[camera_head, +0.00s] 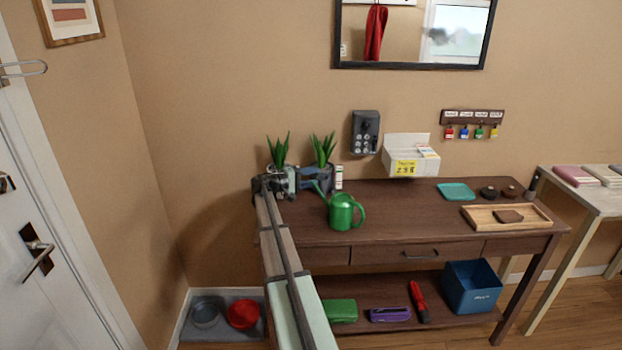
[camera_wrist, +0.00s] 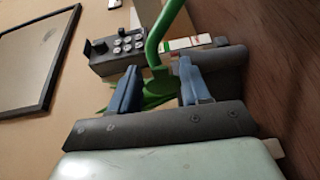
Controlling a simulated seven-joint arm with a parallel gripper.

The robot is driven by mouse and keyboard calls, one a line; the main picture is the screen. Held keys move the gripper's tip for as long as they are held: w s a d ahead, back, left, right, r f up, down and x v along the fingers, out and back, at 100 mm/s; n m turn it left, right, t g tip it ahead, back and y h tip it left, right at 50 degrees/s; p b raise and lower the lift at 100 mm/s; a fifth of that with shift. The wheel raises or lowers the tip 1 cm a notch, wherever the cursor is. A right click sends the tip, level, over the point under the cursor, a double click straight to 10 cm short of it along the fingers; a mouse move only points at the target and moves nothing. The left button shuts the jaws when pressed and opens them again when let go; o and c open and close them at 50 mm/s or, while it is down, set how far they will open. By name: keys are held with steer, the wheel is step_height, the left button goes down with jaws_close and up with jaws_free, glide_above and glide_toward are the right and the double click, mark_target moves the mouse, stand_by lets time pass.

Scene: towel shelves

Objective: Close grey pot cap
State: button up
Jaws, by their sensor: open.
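A dark grey pot (camera_head: 325,187) with a green plant stands at the left back of the brown table, partly hidden by my gripper. I cannot make out a cap on it. A second plant (camera_head: 279,150) stands to its left, its pot hidden behind my gripper. My gripper (camera_head: 318,178) is in front of the pots, its blue fingers pointing right. In the wrist view my gripper (camera_wrist: 157,75) is open, with a green spout-like tube (camera_wrist: 168,28) showing between or just beyond the fingers. I cannot tell whether they touch.
A green watering can (camera_head: 342,213) stands close right of my gripper. A small white-and-green box (camera_head: 339,178) is behind it. Two small dark round items (camera_head: 488,192) and a wooden tray (camera_head: 482,217) are at the right. The table middle is clear.

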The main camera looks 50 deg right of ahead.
steer(key=shift+c, duration=0.5)
jaws_close()
steer(key=shift+d+r, duration=0.1)
steer(key=shift+r, duration=0.05)
steer(key=shift+s+d+m+t+y, duration=0.6)
steer(key=shift+t+y, duration=0.85)
steer(key=shift+y, duration=0.5)
steer(key=shift+s+d+m+t+y, duration=0.55)
steer(key=shift+t+y, duration=0.85)
steer(key=shift+y, duration=0.6)
steer(key=shift+s+d+m+t+y, duration=0.4)
steer(key=shift+d+m+t+y, duration=0.25)
steer(key=shift+t+y, duration=1.05)
steer(key=shift+a+y, duration=0.1)
steer(key=shift+y, duration=0.25)
steer(key=shift+o, duration=0.5)
jaws_free()
steer(key=shift+a+f, duration=0.1)
steer(key=shift+f, duration=0.1)
